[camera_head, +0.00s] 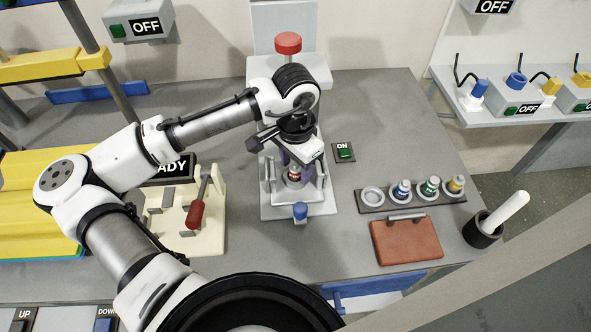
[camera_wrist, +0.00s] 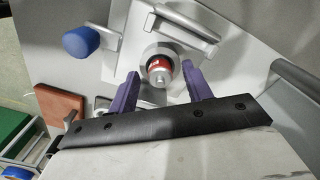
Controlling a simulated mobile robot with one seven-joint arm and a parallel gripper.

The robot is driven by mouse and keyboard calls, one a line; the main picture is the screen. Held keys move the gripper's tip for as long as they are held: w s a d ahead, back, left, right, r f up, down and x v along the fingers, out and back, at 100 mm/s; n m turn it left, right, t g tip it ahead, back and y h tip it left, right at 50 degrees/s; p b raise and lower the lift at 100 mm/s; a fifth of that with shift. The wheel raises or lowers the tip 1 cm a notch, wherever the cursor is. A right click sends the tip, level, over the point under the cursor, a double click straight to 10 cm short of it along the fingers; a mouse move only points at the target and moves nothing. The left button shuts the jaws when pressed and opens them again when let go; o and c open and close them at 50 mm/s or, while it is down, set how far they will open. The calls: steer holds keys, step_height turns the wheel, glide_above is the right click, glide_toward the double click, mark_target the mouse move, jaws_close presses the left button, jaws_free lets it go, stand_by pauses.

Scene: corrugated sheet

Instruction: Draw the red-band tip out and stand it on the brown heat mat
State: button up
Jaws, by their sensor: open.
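The red-band tip (camera_head: 294,173) sits in the grey fixture (camera_head: 270,207) in the middle of the bench. In the wrist view the red-band tip (camera_wrist: 160,70) is seen nearly end-on, in a round holder. My gripper (camera_head: 290,160) is at the fixture, close to the tip. In the wrist view its two purple fingers (camera_wrist: 162,80) are apart, one on each side of the tip, with gaps showing, so it is open and not clamped. The brown heat mat (camera_head: 407,240) lies at the bench's right front, bare apart from a grey bar along its back edge.
A rack (camera_head: 420,202) behind the mat holds blue, green and yellow-banded tips and an empty ring at its left. A black cup (camera_head: 483,231) with a white rod stands to its right. A red-handled lever (camera_head: 196,212) stands left of the fixture; a blue knob (camera_head: 300,211) is at its front.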

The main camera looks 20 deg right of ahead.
steer(key=shift+f, duration=0.25)
jaws_close()
